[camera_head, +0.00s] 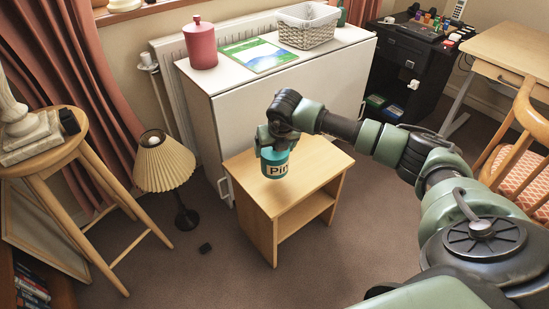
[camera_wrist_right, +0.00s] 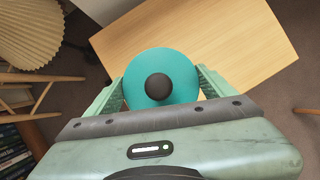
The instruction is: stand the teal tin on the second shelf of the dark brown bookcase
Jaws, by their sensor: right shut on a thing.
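The teal tin (camera_head: 276,168) has a pale label with dark letters, partly cut off from view. In the right wrist view its round teal lid (camera_wrist_right: 182,62) with a dark knob is seen from above. My right gripper (camera_head: 272,146) is shut on the tin, with a finger on each side, over the small light wood table (camera_head: 318,160). I cannot tell whether the tin touches the tabletop. A brown unit with books (camera_head: 60,290) is cut off at the lower left corner; I cannot tell whether it is the dark brown bookcase. My left gripper is not in view.
A white cabinet (camera_head: 240,112) with a red canister, a green book and a basket stands behind the table. A pleated lamp (camera_head: 164,165) and a round stool (camera_head: 48,152) stand at left.

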